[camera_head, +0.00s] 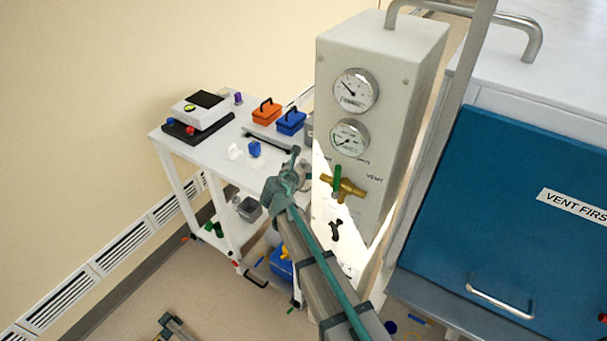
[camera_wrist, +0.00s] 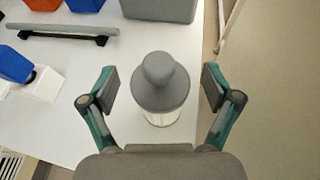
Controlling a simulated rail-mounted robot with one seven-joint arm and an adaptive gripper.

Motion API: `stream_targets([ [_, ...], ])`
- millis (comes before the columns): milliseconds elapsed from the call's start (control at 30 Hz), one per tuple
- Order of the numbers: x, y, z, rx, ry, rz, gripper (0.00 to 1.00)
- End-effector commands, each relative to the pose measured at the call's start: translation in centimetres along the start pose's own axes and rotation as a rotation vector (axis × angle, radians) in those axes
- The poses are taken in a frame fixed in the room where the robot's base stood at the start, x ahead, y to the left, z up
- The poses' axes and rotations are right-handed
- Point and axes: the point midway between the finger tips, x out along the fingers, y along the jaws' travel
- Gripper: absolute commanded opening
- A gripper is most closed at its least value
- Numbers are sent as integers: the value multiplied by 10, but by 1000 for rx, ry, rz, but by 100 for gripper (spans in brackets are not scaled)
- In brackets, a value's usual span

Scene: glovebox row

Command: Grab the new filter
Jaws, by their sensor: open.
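A filter (camera_wrist: 161,92) with a grey knobbed cap and a pale lower body stands on the white cart top (camera_wrist: 80,80). It shows in the middle of the wrist view, seen from above. My gripper (camera_wrist: 160,84) is open, with one finger to the left of the filter and one to the right. Gaps show between both fingers and the cap, so it holds nothing. In the head view my gripper (camera_head: 294,168) is over the right end of the cart top (camera_head: 205,147), and my arm mostly hides the filter there. I cannot read any label on it.
A grey bar (camera_wrist: 62,31), a blue-and-white item (camera_wrist: 45,83) and a grey box (camera_wrist: 160,8) surround it on the cart. Orange (camera_head: 266,111) and blue (camera_head: 291,121) cases stand behind. The gauge panel (camera_head: 385,60) rises close on the right. A scale (camera_head: 199,110) stands far left.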

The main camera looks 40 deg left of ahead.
Motion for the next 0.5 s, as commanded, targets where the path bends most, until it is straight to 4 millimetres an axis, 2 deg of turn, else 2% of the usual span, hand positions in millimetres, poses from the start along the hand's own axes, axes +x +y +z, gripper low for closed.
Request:
stream_targets([
  [167, 0, 0, 0, 0, 0, 1, 88],
  [200, 0, 0, 0, 0, 0, 1, 85],
  [500, 0, 0, 0, 0, 0, 1, 35],
])
